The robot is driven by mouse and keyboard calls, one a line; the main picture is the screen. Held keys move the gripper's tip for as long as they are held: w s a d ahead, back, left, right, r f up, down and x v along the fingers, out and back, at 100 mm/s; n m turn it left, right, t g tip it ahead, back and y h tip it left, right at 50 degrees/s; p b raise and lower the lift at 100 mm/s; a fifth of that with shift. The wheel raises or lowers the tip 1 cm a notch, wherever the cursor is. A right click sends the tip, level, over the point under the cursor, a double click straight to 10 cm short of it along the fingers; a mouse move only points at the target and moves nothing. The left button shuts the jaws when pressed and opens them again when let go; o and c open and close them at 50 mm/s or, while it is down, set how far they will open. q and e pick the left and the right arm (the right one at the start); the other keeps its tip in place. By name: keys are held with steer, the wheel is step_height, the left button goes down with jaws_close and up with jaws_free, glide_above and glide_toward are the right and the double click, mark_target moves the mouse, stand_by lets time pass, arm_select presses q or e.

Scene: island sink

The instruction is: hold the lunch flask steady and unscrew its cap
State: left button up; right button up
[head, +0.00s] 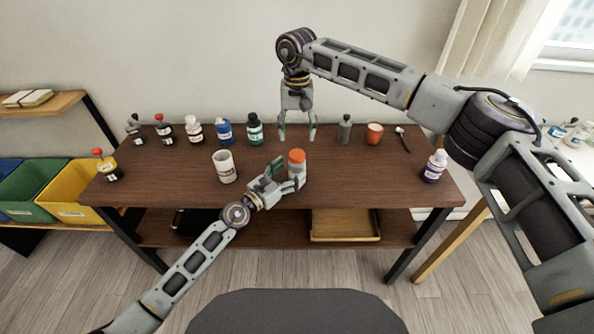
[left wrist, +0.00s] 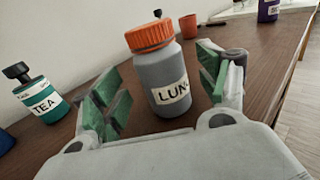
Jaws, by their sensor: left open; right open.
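The lunch flask (head: 297,170) is a grey bottle with an orange screw cap (head: 297,156). It stands upright near the front middle of the wooden table. In the left wrist view the flask (left wrist: 172,80) shows a label reading "LUN", and its cap (left wrist: 149,36) sits on top. My left gripper (head: 283,175) is open, with its green-padded fingers on either side of the flask; in the left wrist view (left wrist: 160,95) gaps show between pads and flask. My right gripper (head: 298,136) is open and empty, pointing down above the table behind the flask.
Several labelled bottles stand along the back left, including a green tea bottle (head: 255,130). A white mug (head: 224,167) is left of the flask.

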mark_target(291, 170)
arm_select(q)
steer(key=shift+x, duration=1.95)
